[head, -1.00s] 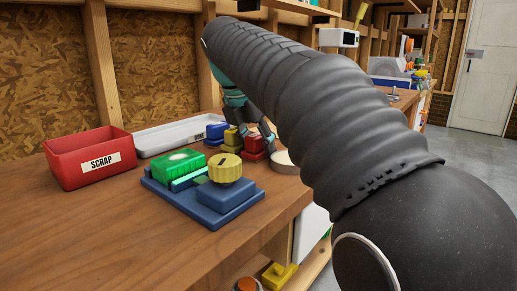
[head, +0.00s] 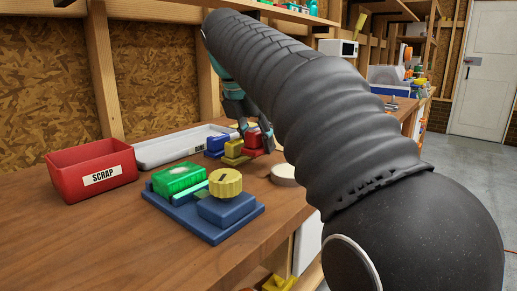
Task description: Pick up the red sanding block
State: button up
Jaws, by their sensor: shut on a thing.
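The red sanding block (head: 253,140) is between the fingers of my gripper (head: 254,130) in the head view, just past the yellow block and raised a little off the bench. My gripper is shut on it. My arm covers part of the area to the right, and the underside of the block is partly hidden by the yellow block.
A yellow block (head: 233,151) and a blue block (head: 215,145) stand left of it. A cream round disc (head: 284,173) lies to the right. In front is a blue fixture (head: 223,230) with a yellow knob (head: 225,183) and green block (head: 180,180). A red SCRAP bin (head: 92,172) and grey tray (head: 175,150) are left.

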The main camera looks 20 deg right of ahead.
jog(key=s+d+r, duration=0.4)
jog(key=d+r, duration=0.3)
jog(key=d, duration=0.3)
jog(key=shift+s+d+r, duration=0.15)
jog(key=shift+s+d, duration=0.05)
jog(key=shift+d, duration=0.2)
